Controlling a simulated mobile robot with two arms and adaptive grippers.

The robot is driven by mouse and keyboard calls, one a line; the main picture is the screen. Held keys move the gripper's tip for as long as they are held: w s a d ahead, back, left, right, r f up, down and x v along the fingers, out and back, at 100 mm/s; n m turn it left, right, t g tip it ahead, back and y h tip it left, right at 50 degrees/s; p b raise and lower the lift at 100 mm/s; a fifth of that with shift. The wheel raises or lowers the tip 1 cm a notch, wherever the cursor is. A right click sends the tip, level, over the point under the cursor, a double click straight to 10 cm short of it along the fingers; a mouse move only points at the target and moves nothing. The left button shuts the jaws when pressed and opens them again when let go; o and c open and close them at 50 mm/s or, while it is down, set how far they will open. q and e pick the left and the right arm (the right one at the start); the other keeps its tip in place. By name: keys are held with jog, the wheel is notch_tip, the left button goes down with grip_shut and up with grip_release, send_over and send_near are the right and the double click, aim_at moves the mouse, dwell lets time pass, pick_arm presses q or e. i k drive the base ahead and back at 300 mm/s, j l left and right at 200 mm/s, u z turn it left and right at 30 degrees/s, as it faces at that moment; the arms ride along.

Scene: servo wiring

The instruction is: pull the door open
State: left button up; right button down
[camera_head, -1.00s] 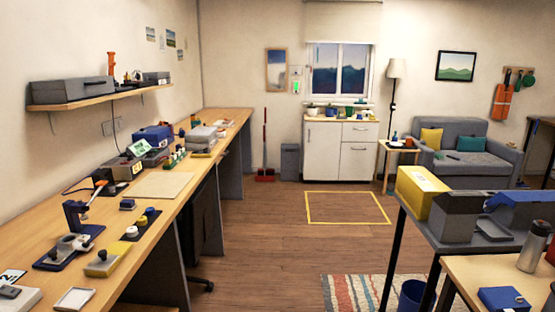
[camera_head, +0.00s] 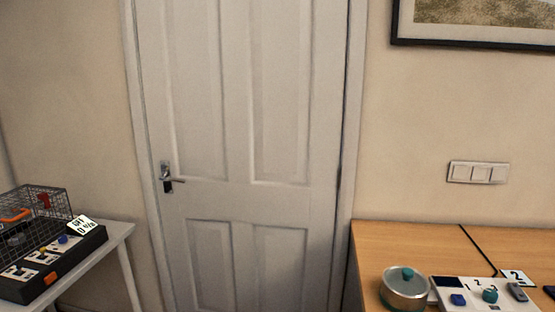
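A white panelled door (camera_head: 236,195) stands in the middle of the head view, in a white frame. It looks shut. Its metal lever handle (camera_head: 170,179) is on the left side of the door, with the lever pointing right. The right edge of the door meets the frame near the wooden desk. The bottom of the door is cut off by the picture edge. Neither of my grippers shows in the head view.
A white table (camera_head: 122,232) at the left bears a wire basket (camera_head: 42,203) and a dark box with switches (camera_head: 52,262). A wooden desk (camera_head: 400,242) at the right bears a lidded metal pot (camera_head: 404,287) and a white panel with knobs (camera_head: 473,293). Wall switches (camera_head: 478,172) are above the desk.

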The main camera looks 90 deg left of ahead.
aim_at(244, 99)
jog(key=u, duration=2.65)
